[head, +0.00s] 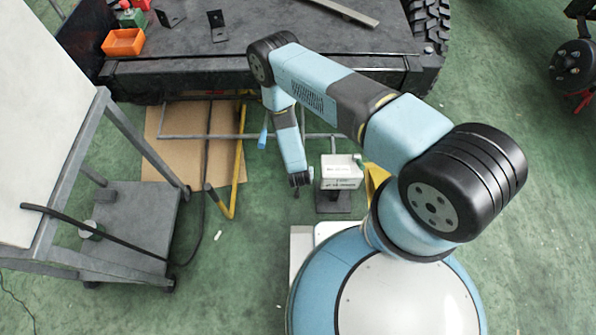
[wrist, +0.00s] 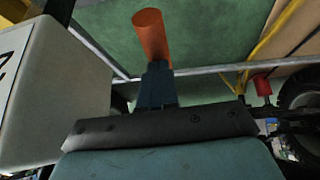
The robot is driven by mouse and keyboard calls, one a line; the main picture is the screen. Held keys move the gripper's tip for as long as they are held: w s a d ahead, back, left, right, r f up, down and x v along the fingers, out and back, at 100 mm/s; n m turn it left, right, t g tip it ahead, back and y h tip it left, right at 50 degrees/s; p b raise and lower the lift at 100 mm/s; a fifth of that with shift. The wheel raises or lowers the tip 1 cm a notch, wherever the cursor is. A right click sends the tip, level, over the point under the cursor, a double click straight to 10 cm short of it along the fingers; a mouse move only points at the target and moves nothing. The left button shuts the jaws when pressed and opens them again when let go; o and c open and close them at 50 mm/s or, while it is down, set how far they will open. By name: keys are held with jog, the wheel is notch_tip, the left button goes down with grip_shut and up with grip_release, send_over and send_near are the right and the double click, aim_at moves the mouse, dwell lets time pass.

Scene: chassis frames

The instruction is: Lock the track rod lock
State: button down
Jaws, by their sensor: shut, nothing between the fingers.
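My gripper (head: 300,183) points down beside the white box, below the vehicle's front edge. In the wrist view its dark fingers (wrist: 157,68) are together, with nothing seen clamped between them. An orange cylindrical handle (wrist: 151,35) shows just beyond the fingertips; I cannot tell whether they touch it. A smaller red grip (wrist: 262,84) sits on dark linkage at the right, near a wheel. I cannot tell which of these belongs to the track rod lock. A grey rod (wrist: 215,69) runs across behind the fingers.
The white box (head: 342,172) stands close to the right of my gripper and fills the wrist view's left side. A yellow bent bar (head: 238,165) and cardboard (head: 170,125) lie left. A grey trolley (head: 140,220) stands further left. Green floor is open at right.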

jog(key=shift+s+a+f, duration=0.2)
jog(key=shift+s+f, duration=0.05)
jog(key=shift+f, duration=0.45)
jog(key=shift+r, duration=0.1)
jog(key=shift+a+r, duration=0.2)
jog(key=shift+r, duration=0.3)
jog(key=w+d+r+v, duration=0.1)
jog(key=v, duration=1.2)
jog(key=shift+a, duration=0.35)
jog(key=shift+r, duration=0.1)
jog(key=shift+w, duration=0.1)
